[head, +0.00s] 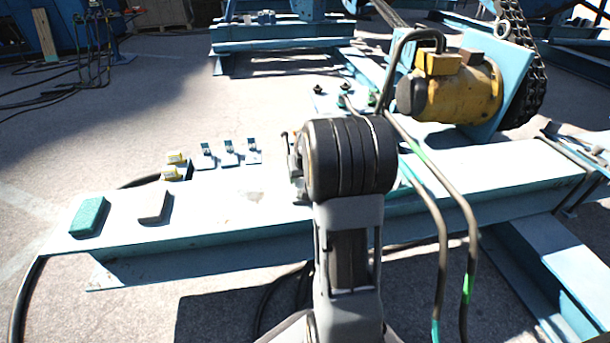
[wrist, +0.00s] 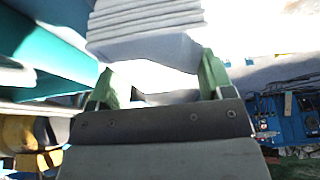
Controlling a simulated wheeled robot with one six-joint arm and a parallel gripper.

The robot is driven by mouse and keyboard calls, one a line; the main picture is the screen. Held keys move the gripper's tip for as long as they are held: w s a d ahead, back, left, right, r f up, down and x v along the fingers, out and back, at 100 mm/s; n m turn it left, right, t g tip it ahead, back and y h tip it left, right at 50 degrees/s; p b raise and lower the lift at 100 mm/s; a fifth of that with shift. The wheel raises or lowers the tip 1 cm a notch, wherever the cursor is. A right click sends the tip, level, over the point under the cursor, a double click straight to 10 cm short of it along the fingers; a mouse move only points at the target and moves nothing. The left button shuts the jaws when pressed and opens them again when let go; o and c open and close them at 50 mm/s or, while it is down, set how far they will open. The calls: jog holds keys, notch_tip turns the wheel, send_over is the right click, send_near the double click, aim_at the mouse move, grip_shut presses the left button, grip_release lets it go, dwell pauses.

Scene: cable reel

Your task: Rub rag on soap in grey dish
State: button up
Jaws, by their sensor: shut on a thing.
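In the wrist view my gripper (wrist: 160,78) has its two green fingertips on either side of a pale folded cloth, which looks like the rag (wrist: 150,50). The gripper is shut on it. In the head view my own arm hides the gripper and the rag. A flat grey block or dish (head: 154,205) lies on the left part of the pale blue beam; I cannot tell dish from soap in it. A green dish or pad (head: 88,217) lies to its left, near the beam's end.
Yellow pieces (head: 175,157) and several small metal brackets stand along the beam's (head: 255,197) far edge. A yellow motor (head: 460,95) with a chain is at the right. Hoses hang right of my arm. The beam between the grey block and my arm is mostly clear.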

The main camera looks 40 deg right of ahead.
dwell(0.6)
jog(key=shift+r+p, duration=2.95)
jog(key=shift+r, duration=0.55)
